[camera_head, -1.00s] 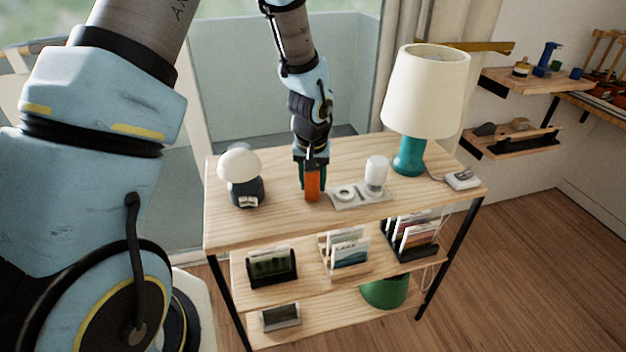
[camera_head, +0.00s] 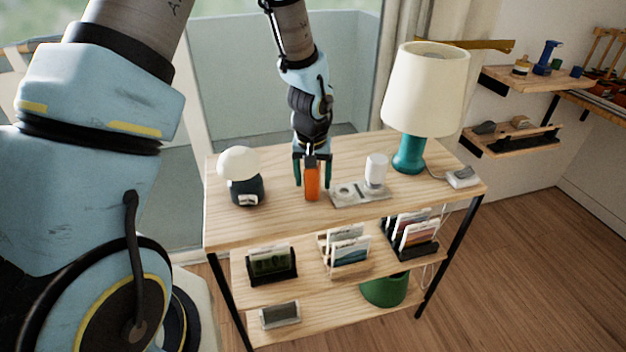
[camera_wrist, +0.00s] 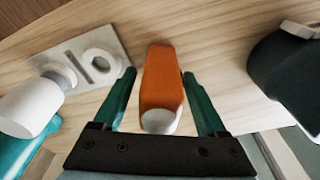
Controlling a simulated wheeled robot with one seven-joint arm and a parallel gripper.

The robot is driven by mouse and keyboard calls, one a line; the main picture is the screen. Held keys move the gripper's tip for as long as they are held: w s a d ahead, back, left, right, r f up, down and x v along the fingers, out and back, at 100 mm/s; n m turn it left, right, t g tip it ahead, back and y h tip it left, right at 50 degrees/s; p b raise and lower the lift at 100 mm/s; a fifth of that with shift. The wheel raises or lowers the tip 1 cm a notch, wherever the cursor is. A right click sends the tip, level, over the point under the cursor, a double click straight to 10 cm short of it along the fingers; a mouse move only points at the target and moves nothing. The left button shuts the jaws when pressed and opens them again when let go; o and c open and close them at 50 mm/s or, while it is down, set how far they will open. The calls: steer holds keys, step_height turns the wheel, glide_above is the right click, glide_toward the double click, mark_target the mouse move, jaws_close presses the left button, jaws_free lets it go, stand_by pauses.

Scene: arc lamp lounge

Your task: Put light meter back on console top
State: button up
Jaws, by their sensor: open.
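An orange block-like device with a pale rounded end, which I take to be the light meter (camera_head: 312,182), stands upright on the wooden console top (camera_head: 270,222). It also shows in the wrist view (camera_wrist: 161,85), centred between the fingers. My gripper (camera_head: 312,184) is open, with one teal finger on each side of the device. In the wrist view (camera_wrist: 161,90) a gap shows on both sides, so the fingers appear apart from it. The device's base is on or very near the wood.
A grey tray (camera_head: 348,200) with a white cylinder (camera_head: 376,170) stands close right of the device. A dark-based white dome lamp (camera_head: 240,164) is to the left. A teal table lamp (camera_head: 410,155) and a small white box (camera_head: 462,178) are further right. The console's front strip is bare.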

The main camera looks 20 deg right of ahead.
steer(key=r, duration=0.3)
steer(key=s+r, duration=0.1)
steer(key=r, duration=0.3)
steer(key=a+r+b, duration=0.1)
steer(key=r, duration=0.3)
steer(key=shift+s+r, duration=0.2)
steer(key=shift+s, duration=0.05)
steer(key=shift+d, duration=0.1)
